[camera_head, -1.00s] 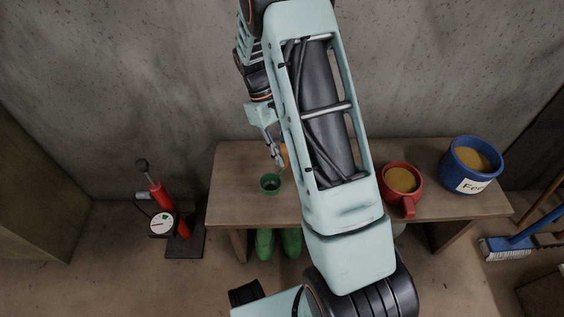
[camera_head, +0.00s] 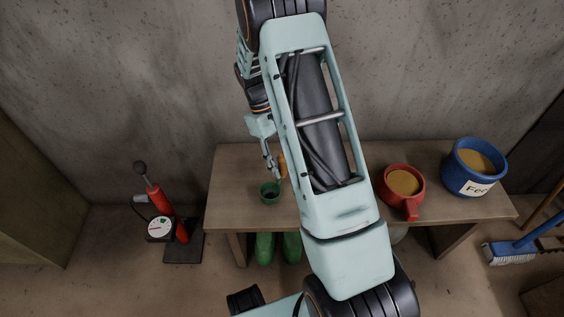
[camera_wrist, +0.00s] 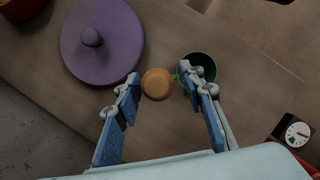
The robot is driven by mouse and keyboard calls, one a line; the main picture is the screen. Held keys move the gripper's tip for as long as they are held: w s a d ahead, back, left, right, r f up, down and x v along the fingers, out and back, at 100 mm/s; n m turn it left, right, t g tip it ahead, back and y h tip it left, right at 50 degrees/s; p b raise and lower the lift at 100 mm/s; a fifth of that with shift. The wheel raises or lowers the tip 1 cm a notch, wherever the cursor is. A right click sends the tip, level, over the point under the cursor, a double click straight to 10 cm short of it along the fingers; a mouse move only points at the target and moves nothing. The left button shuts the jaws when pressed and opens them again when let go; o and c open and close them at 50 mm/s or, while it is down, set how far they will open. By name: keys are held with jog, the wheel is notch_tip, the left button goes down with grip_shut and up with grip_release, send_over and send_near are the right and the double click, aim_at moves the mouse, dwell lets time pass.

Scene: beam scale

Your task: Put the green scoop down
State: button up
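The green scoop (camera_head: 270,192) shows in the head view as a small green cup at the left of the bench, with an orange-brown handle (camera_head: 283,167) beside it. In the wrist view the cup (camera_wrist: 204,66) is partly hidden behind the right finger, and the handle (camera_wrist: 157,84) is seen end-on as a round disc. My gripper (camera_wrist: 159,76) has its fingertips on either side of this handle, close against it, and appears shut on it. The gripper also shows in the head view (camera_head: 273,168). I cannot tell whether the cup touches the bench.
The wooden bench (camera_head: 240,213) has clear room around the scoop's left. A red scoop (camera_head: 404,184) and a blue feed tub (camera_head: 473,167) stand at the right. A purple lid-like disc (camera_wrist: 118,55) lies left of my gripper in the wrist view. A red dial device (camera_head: 161,227) stands on the floor.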

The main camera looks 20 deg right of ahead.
jog(key=shift+r, duration=0.1)
jog(key=p+v, duration=0.4)
jog(key=v, duration=0.8)
jog(key=shift+r, duration=0.1)
